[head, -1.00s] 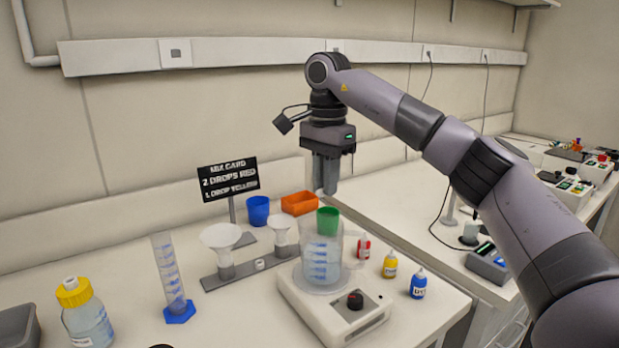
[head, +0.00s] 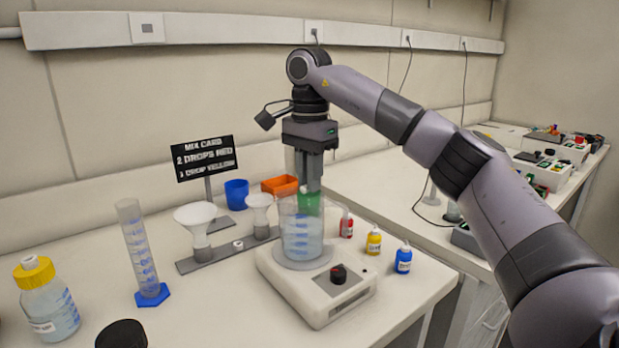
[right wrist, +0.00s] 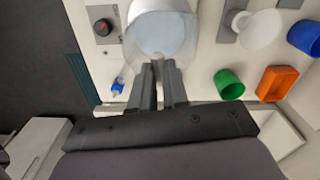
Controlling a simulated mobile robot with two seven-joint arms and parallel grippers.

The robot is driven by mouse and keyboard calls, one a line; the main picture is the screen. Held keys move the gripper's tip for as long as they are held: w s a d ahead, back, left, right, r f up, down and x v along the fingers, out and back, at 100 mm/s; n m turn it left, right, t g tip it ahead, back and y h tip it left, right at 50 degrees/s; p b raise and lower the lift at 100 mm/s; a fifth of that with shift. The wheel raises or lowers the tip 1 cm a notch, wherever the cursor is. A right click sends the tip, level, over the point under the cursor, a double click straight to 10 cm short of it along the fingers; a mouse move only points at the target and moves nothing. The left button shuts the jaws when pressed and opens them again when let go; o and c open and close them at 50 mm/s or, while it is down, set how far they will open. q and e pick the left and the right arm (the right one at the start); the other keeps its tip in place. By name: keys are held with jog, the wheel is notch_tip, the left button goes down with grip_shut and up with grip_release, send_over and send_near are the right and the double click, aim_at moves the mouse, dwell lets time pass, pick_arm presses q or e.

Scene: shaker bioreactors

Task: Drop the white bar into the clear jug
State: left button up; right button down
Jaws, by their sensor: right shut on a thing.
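The clear jug (head: 301,236) stands upright on the white stirrer plate (head: 318,296), with liquid inside and blue marks on its side. It also shows in the right wrist view (right wrist: 160,32), beyond my fingertips. My right gripper (head: 309,188) points down just above the jug's rim. Its fingers (right wrist: 158,66) are close together, shut on the white bar, which is small and mostly hidden between the tips. I cannot tell whether the tips are below the rim. My left gripper is not in view.
A green cup (right wrist: 229,84) and an orange tray (head: 280,186) stand behind the jug. Red, yellow and blue dropper bottles (head: 374,241) stand to its right. White funnels (head: 195,216) on a grey rack, a measuring cylinder (head: 137,250) and a yellow-capped bottle (head: 49,299) stand left.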

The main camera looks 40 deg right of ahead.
jog(key=c, duration=1.1)
grip_release()
jog(key=shift+f, duration=0.1)
jog(key=shift+o, duration=0.2)
notch_tip(320, 180, up, 7)
jog(key=p, duration=0.3)
jog(key=shift+s, duration=0.1)
